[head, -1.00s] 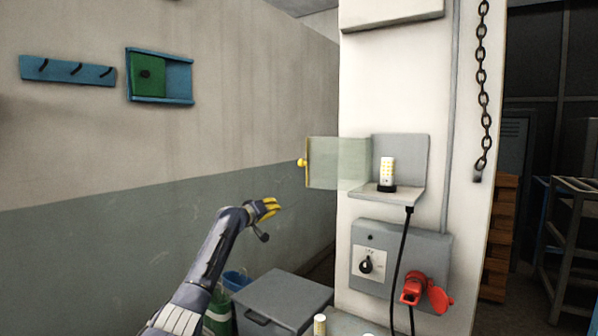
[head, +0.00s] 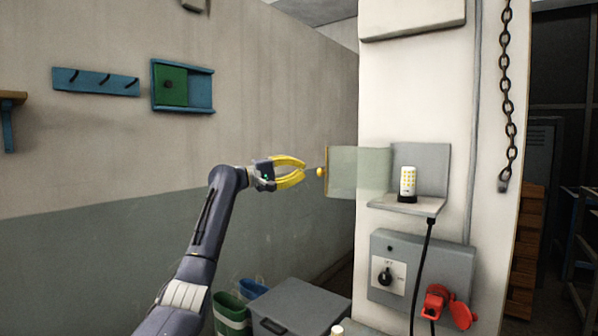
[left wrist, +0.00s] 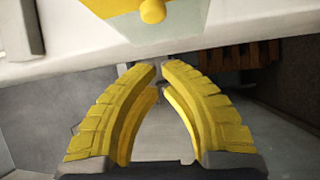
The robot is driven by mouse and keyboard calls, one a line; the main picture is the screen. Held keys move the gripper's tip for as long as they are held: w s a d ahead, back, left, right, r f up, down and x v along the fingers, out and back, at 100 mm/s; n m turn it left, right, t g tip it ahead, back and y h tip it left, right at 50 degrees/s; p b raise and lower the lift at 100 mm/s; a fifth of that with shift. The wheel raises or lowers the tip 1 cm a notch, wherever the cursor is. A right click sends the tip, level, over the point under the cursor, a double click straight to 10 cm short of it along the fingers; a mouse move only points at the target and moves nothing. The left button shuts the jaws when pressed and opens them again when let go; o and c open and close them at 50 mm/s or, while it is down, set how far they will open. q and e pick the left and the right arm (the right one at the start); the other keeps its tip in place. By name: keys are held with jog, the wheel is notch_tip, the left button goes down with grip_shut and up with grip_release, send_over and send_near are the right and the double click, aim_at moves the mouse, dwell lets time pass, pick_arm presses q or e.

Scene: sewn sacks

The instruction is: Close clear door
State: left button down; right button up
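The clear door (head: 360,172) is a pale green see-through panel. It stands open, sticking out left from the grey shelf bracket (head: 432,165) on the white pillar. A yellow strip and a yellow knob (head: 320,172) are at its left edge. The knob also shows at the top of the left wrist view (left wrist: 152,11). My left gripper (head: 305,169) has yellow fingers, empty, with a narrow gap between the tips. In the head view it is just left of the knob and points at it; whether they touch is unclear. My right gripper is out of view.
A white cylinder with yellow dots (head: 408,182) stands on the shelf. Below are a grey switch box (head: 415,248), a red socket (head: 437,298) and a black cable (head: 424,265). A grey bin (head: 300,310) stands below the gripper. A chain (head: 505,90) hangs at right.

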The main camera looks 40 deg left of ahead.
pick_arm(q)
jog(key=shift+w+d, duration=0.45)
jog(key=shift+d, duration=0.4)
jog(key=shift+w+d, duration=0.5)
jog(key=shift+d, duration=0.4)
jog(key=shift+w+d, duration=0.45)
jog(key=shift+d, duration=0.4)
